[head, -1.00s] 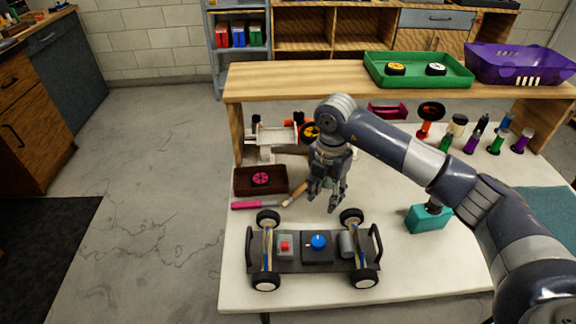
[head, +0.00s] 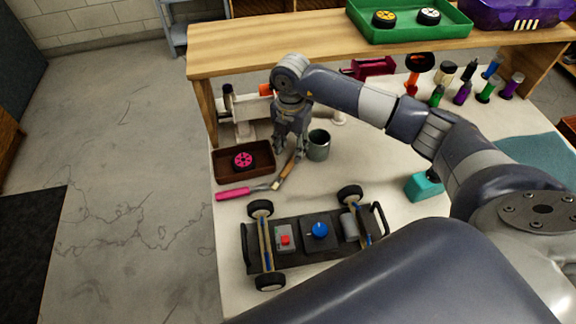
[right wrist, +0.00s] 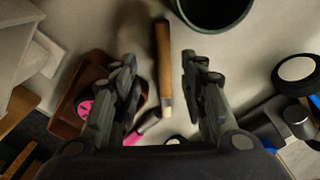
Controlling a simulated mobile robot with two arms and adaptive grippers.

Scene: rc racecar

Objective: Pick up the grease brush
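The grease brush, seemingly the wooden-handled tool (head: 286,173) with a pale end, lies on the white tabletop between the brown tray and the grey cup. In the right wrist view the wooden handle (right wrist: 163,70) runs lengthwise between my fingers, with its pale end towards the palm. My right gripper (head: 290,151) is open above the handle, pointing down; its two fingers stand apart on either side in the right wrist view (right wrist: 163,78). The fingers do not appear to touch the handle. My left gripper is not in view.
A grey cup (head: 318,146) stands close right of the brush. A brown tray (head: 222,164) with a pink wheel is to the left. A pink-handled tool (head: 233,193) lies near the brush's lower end. The car chassis (head: 268,258) is in front; a wooden shelf (head: 290,45) is behind.

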